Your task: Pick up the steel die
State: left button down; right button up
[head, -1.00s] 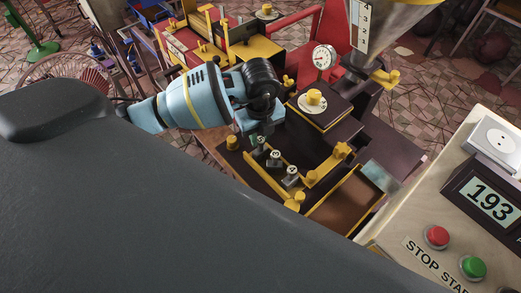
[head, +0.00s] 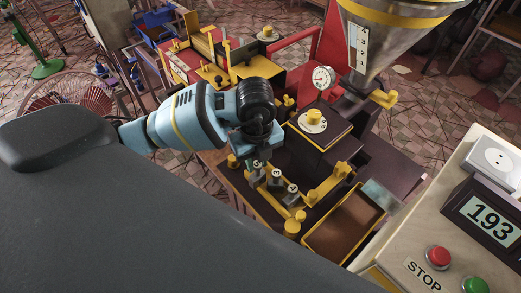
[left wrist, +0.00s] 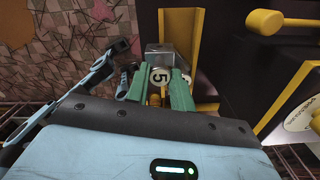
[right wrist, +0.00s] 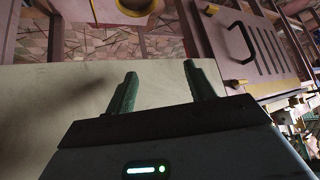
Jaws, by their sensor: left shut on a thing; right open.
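My left gripper (head: 258,163) reaches down at the yellow-edged die rack (head: 312,201) on the dark machine. It is shut on a small steel die (left wrist: 160,55) marked "5". In the left wrist view the green fingers hold this die between them. I cannot tell whether the die is clear of the rack. Two more steel dies with round number labels stand to its right, one close by (head: 276,179) and one farther along (head: 291,194). My right gripper (right wrist: 160,85) is open and empty above a pale tabletop.
A yellow-rimmed brown tray (head: 345,222) lies right of the rack. A block with a yellow knob (head: 314,118), a gauge (head: 322,79) and a hopper (head: 395,35) stand behind. A control panel with buttons (head: 438,257) is at the right.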

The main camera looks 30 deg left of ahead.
pick_arm(q)
jog(key=s+d+r, duration=0.1)
jog(key=s+d, duration=0.2)
jog(key=s, duration=0.8)
jog(key=shift+d, duration=0.15)
